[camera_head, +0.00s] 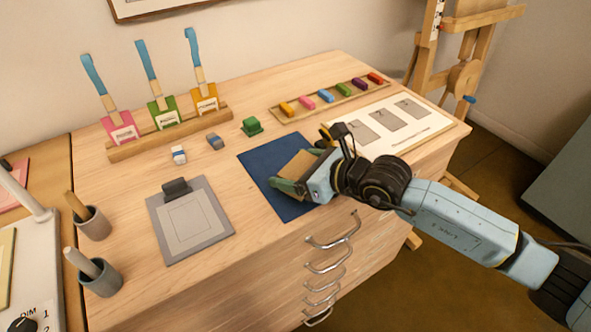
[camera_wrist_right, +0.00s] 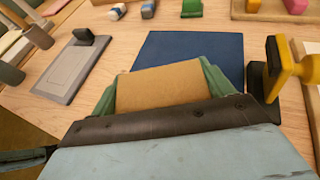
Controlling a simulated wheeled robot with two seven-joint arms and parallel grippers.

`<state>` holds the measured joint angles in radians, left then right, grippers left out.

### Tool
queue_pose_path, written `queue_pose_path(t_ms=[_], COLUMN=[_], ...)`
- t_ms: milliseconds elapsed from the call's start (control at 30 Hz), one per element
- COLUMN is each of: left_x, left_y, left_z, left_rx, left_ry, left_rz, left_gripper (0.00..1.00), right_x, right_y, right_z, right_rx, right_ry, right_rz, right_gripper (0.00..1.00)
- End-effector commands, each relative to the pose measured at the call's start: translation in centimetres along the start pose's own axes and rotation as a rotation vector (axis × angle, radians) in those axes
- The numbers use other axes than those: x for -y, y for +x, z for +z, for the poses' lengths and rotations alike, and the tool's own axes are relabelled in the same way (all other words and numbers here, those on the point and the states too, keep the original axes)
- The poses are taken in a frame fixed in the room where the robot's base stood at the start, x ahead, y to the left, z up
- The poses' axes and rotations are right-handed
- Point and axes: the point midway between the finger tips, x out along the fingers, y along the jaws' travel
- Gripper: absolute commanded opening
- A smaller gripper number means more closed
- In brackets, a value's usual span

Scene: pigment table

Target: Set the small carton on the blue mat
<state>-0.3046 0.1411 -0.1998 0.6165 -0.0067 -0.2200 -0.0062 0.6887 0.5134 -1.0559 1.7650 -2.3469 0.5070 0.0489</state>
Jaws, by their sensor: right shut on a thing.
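The small carton (camera_head: 297,164) is a plain tan box; it also shows in the wrist view (camera_wrist_right: 158,87). My right gripper (camera_head: 299,170) is shut on it, with a green finger on either side. The carton is over the blue mat (camera_head: 260,160), at its right part in the head view. Whether its underside touches the mat is hidden. In the wrist view the bare far part of the mat (camera_wrist_right: 190,48) lies beyond the carton. My left gripper is not in view.
A yellow-and-black object (camera_wrist_right: 284,68) stands close to my right gripper. A white board with grey squares (camera_head: 425,128) lies right of the mat. A green block (camera_head: 251,127) and small erasers (camera_head: 215,142) sit behind it. A grey clipboard (camera_head: 215,225) lies left.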

Motion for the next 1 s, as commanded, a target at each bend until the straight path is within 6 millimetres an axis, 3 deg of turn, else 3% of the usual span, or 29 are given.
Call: queue_pose_path(t_ms=[200,233,367,700,1000], left_x=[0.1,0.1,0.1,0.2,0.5], left_y=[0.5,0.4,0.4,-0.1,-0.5], left_z=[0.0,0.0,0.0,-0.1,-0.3], left_rx=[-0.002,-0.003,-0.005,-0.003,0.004], left_ry=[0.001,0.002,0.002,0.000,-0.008], left_rz=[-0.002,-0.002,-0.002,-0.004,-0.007], left_gripper=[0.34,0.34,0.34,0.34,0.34], right_x=[0.0,0.0,0.0,0.0,0.0], right_y=[0.2,0.2,0.2,-0.1,-6.0], right_z=[-0.5,-0.5,-0.4,0.1,-0.1], right_rx=[0.001,0.000,0.000,0.000,-0.002], right_ry=[0.002,0.002,0.001,-0.002,0.000], right_rz=[0.000,0.000,0.000,0.000,0.000], right_gripper=[0.54,0.82,0.99,1.00,1.00])
